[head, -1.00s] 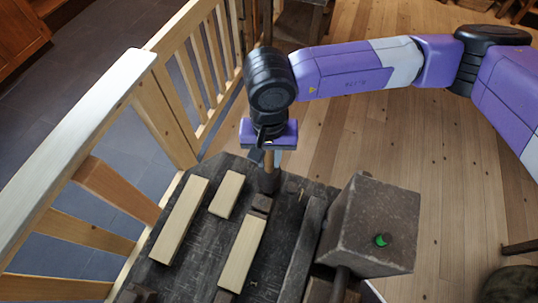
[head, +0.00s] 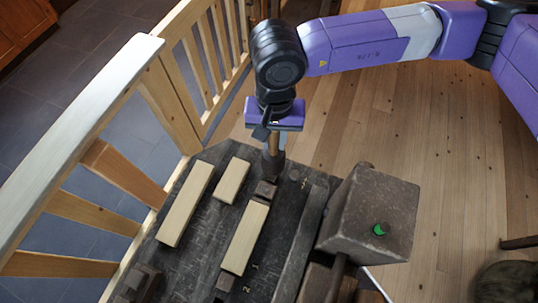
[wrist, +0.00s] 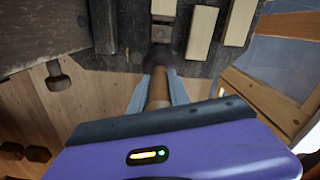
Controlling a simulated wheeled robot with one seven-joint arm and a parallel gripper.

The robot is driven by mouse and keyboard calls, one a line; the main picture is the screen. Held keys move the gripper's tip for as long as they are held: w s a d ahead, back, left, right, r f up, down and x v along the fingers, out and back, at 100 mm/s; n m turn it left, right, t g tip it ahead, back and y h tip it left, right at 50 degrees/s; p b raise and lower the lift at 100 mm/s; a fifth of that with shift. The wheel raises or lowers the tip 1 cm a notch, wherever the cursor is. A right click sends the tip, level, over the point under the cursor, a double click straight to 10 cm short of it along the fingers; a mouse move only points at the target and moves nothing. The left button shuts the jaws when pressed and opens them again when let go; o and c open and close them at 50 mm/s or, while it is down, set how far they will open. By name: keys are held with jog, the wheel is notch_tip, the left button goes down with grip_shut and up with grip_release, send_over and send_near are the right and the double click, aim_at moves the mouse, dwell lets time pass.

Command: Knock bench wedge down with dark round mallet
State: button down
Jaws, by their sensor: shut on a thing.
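My gripper (head: 273,128) is shut on the wooden handle of the dark round mallet (head: 272,162). The mallet hangs upright, its dark head down over the far end of the bench. In the wrist view the handle (wrist: 158,90) runs between my fingers to the dark head (wrist: 158,57). A small dark brown block, which looks like the bench wedge (head: 265,189), stands just in front of the head; it also shows in the wrist view (wrist: 162,33). I cannot tell whether head and wedge touch.
The dark bench (head: 195,250) carries several pale wood strips (head: 185,205). A wooden railing (head: 80,130) runs along the left. Wood floor (head: 430,150) is open at the right.

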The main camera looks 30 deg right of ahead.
jog(key=shift+f+b, duration=1)
jog(key=shift+f, duration=1)
notch_tip(320, 180, up, 2)
jog(key=shift+r+p, duration=0.15)
jog(key=shift+p, duration=1.05)
jog(key=shift+r, duration=0.5)
jog(key=shift+f, duration=0.1)
